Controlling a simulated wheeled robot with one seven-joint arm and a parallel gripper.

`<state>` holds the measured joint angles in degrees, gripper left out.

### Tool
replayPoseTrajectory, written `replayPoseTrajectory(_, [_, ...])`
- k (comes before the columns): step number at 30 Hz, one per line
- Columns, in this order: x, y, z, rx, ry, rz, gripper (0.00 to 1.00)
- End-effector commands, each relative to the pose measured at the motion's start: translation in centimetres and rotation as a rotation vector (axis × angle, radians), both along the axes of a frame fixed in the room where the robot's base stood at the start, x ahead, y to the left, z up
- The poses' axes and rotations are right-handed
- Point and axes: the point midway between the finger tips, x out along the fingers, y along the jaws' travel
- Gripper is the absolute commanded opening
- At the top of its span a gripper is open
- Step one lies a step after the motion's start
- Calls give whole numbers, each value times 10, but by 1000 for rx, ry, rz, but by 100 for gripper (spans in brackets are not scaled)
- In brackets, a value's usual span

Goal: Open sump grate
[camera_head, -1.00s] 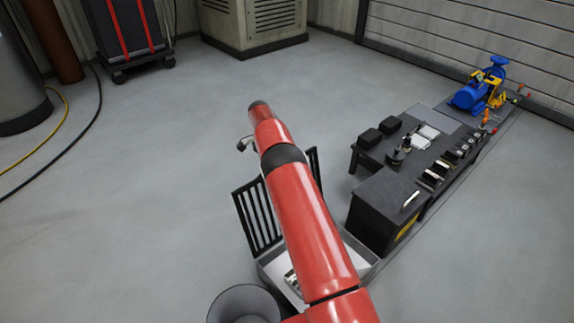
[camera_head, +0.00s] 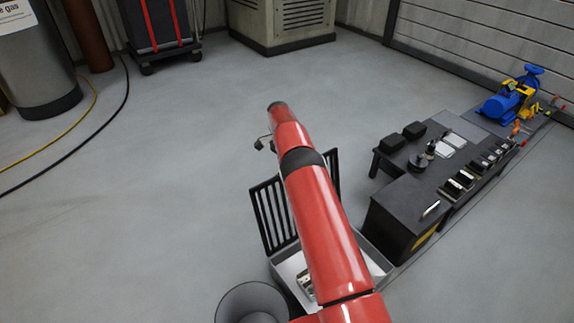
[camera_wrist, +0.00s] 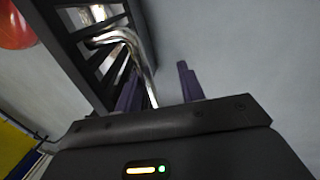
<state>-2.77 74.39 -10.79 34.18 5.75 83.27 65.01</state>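The black barred sump grate (camera_head: 272,214) stands raised, close to upright, at the far edge of a pale-lined sump basin (camera_head: 375,262). My red arm crosses in front and hides the grate's middle. In the wrist view the dark grate frame (camera_wrist: 72,50) fills the upper left, with a shiny bent metal bar (camera_wrist: 140,52) running beside it. My gripper (camera_wrist: 158,70) is open, its two purple fingers well apart. The bar's lower end shows near the left finger; I cannot tell whether they touch. In the head view, the gripper is mostly hidden behind the arm's end.
A round grey bin (camera_head: 252,305) stands left of the basin. A black cabinet (camera_head: 398,222) and low bench (camera_head: 405,165) with small parts are on the right. A blue pump (camera_head: 508,102) stands beyond. Hoses (camera_head: 85,130) lie at left; the central floor is clear.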

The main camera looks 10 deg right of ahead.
Motion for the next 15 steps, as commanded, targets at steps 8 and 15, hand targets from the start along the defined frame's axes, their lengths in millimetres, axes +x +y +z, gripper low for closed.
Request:
replayPoseTrajectory(8, [2,0,35,-1,-10,1,34])
replayPoseTrajectory(15, [2,0,95,-1,-9,1,34])
